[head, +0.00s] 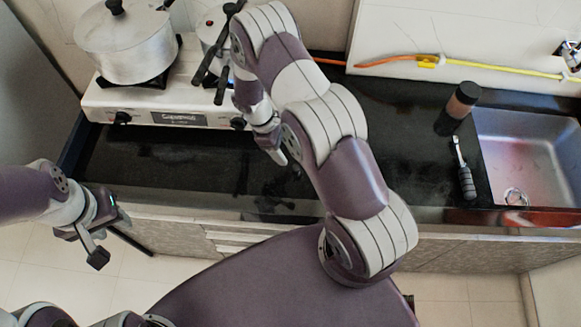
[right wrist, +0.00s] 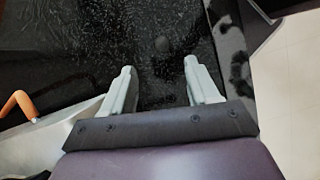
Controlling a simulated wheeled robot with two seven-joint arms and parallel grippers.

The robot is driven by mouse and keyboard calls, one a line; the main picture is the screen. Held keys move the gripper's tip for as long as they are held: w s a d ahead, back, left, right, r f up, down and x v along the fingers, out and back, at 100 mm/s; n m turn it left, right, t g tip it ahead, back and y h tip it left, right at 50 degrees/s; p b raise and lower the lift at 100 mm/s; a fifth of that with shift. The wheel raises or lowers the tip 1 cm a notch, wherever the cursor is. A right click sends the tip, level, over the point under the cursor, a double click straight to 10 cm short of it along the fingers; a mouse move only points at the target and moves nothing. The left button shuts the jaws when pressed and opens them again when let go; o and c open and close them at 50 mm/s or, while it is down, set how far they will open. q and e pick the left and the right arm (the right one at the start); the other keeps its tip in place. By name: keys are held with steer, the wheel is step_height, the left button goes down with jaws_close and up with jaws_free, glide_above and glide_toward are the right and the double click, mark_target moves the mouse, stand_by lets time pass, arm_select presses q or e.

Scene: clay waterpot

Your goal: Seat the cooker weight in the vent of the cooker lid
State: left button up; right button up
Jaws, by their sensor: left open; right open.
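The cooker (head: 211,32) stands on the right side of the stove in the head view, with black handles (head: 205,66) pointing toward the front. My right arm covers part of it, and I cannot make out the vent. My right gripper (head: 283,157) hangs over the black counter to the right of the stove. In the right wrist view its two pale fingers are apart and empty (right wrist: 161,88). A small dark round thing (right wrist: 162,44) lies beyond the fingertips; I cannot tell whether it is the cooker weight. My left gripper (head: 92,246) is open and empty, off the counter's front at left.
A large lidded pot (head: 125,50) stands on the left of the white stove (head: 95,105). A dark bottle (head: 459,105), a black-handled tool (head: 465,175) and a sink (head: 530,150) are at right. A yellow-orange hose (head: 470,68) runs along the back. The middle counter is mostly clear.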

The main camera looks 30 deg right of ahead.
mark_target(294, 167)
steer(key=p+x, duration=0.1)
steer(key=x, duration=0.1)
steer(key=p+x, duration=0.1)
steer(key=x, duration=0.2)
steer(key=p+x, duration=0.1)
steer(key=x, duration=0.2)
steer(key=shift+s+d+r, duration=0.1)
steer(key=shift+s+r, duration=0.05)
steer(key=shift+s, duration=0.15)
steer(key=shift+c, duration=0.9)
jaws_close()
